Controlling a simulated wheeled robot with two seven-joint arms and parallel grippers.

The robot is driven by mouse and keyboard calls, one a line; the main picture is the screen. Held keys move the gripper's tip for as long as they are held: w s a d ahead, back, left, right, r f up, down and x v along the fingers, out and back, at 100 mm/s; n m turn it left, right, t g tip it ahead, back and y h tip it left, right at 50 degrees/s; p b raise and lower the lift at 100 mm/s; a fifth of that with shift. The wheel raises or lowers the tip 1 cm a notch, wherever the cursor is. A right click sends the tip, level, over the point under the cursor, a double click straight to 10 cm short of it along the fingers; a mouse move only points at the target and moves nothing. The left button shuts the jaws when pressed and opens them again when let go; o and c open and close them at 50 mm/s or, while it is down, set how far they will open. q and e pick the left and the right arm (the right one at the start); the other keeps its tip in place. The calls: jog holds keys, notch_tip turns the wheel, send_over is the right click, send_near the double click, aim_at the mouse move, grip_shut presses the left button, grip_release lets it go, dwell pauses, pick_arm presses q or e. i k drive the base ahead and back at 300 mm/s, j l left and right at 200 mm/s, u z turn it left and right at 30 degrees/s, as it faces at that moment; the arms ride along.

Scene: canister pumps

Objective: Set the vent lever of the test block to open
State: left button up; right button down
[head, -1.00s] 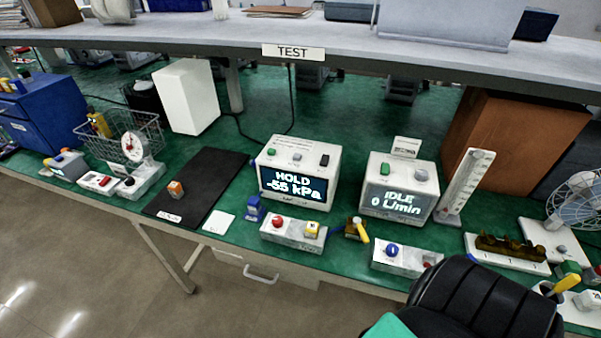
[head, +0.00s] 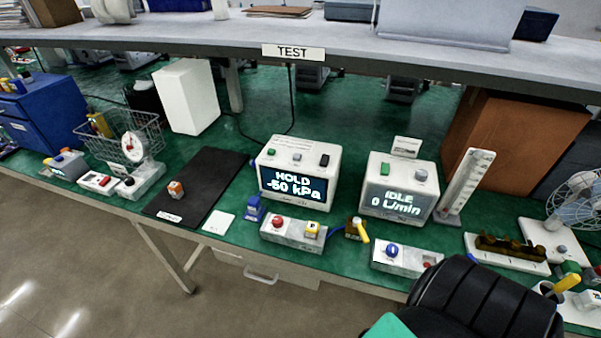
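A small brass-coloured block (head: 352,229) with a yellow lever (head: 363,236) stands on the green bench, between the two white front units. It looks like the test block, but I see no readable label on it. The yellow lever slants down toward the front right; its marks are too small to read. A short blue piece shows at the block's left side. Behind it to the left, a white pressure box (head: 300,168) has a screen (head: 293,186) reading HOLD, -50 kPa. Neither of my grippers is in view.
A white flow box (head: 402,188) reads IDLE, 0 L/min. White units with a red knob (head: 278,222) and a blue knob (head: 392,250) flank the brass block. A black ribbed shape (head: 480,300) covers the lower right front. A black mat (head: 208,185) lies left.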

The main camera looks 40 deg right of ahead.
aim_at(357, 220)
jog(key=z, duration=1.8)
jog(key=k+j, duration=0.1)
jog(key=j, duration=0.45)
